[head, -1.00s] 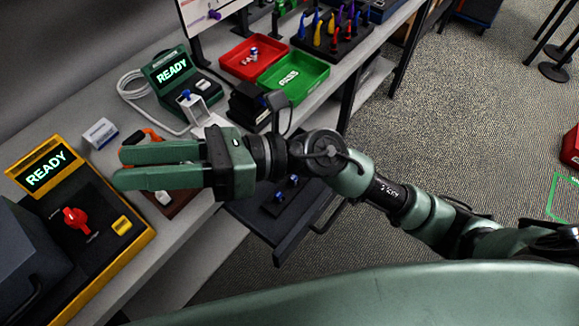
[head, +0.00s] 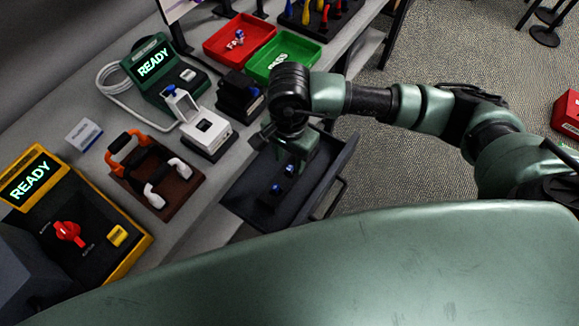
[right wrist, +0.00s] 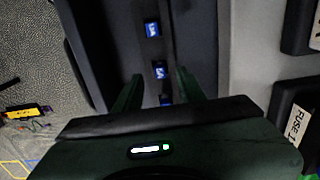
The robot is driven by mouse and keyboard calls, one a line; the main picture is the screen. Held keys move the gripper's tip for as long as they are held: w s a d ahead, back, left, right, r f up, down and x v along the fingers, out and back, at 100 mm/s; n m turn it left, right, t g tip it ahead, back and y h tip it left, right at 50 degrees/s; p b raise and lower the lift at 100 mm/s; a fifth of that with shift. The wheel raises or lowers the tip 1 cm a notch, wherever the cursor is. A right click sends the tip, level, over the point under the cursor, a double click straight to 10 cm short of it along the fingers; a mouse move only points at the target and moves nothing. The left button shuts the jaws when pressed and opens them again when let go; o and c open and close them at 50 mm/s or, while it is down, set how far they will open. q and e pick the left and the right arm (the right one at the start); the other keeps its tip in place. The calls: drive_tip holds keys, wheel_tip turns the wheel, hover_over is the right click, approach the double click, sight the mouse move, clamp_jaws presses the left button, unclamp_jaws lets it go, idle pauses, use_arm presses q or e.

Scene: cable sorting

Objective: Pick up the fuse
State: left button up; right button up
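Small blue-topped fuses stand in a row in the open dark drawer. In the head view two show, a nearer fuse (head: 276,188) and a farther fuse (head: 289,170). My right gripper (head: 295,158) points down over the drawer (head: 240,196). Its fingers (right wrist: 160,90) are apart on either side of the row, with nothing seen gripped. The gripper partly hides the far end of the row. My left gripper is not in view.
On the bench beside the drawer are a white-topped device (head: 208,128), a black block (head: 240,94) and a brown rack (head: 160,200) with orange and white handles. Red (head: 238,28) and green (head: 286,48) trays lie farther back. The drawer walls surround the gripper closely.

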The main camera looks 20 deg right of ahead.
sight(290, 167)
drive_tip(key=shift+f, duration=1.65)
clamp_jaws()
drive_tip(key=shift+r, duration=0.1)
wheel_tip(290, 167, up, 23)
drive_tip(key=b, duration=0.1)
